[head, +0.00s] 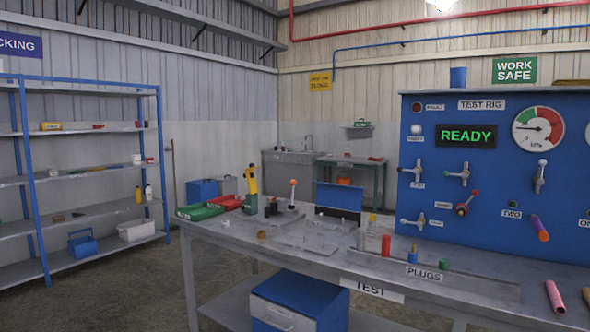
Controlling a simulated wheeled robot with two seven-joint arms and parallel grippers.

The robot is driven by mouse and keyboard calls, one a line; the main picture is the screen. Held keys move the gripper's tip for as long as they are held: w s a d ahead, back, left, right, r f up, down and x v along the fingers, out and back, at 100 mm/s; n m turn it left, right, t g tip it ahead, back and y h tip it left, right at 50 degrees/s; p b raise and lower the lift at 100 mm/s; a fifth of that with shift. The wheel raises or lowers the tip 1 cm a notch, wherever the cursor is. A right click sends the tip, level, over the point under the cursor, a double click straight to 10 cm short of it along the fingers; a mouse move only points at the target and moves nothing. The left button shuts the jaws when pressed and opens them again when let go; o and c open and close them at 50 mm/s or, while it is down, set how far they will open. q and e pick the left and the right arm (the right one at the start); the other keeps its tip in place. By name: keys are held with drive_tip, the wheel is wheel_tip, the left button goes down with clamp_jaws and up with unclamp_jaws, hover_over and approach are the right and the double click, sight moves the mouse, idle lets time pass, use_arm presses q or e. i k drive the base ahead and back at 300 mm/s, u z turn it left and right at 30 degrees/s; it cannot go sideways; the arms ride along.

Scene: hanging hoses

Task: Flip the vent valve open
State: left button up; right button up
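The blue test rig panel (490,235) stands on the right end of the bench. Several small valves are on its front. An upper left valve (411,172), a middle valve (459,174) and a lower left valve (412,222) have pale handles. One valve (467,204) has a red-tipped handle, and another (540,176) stands with its handle upright. The small labels beside them are too blurred to tell surely which is the vent valve. Neither of my grippers shows.
The grey bench (215,240) crosses the front. It holds red and green trays, a blue open case (338,200) and several coloured plugs. A gauge (538,130) and a green READY display (467,136) are on the panel. Blue shelves (40,200) stand left; floor between is clear.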

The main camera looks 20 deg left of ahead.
sight(399, 168)
drive_tip(key=u, duration=0.35)
drive_tip(key=i, duration=0.9)
drive_tip(key=u, duration=0.6)
drive_tip(key=i, duration=0.55)
drive_tip(key=z, duration=0.25)
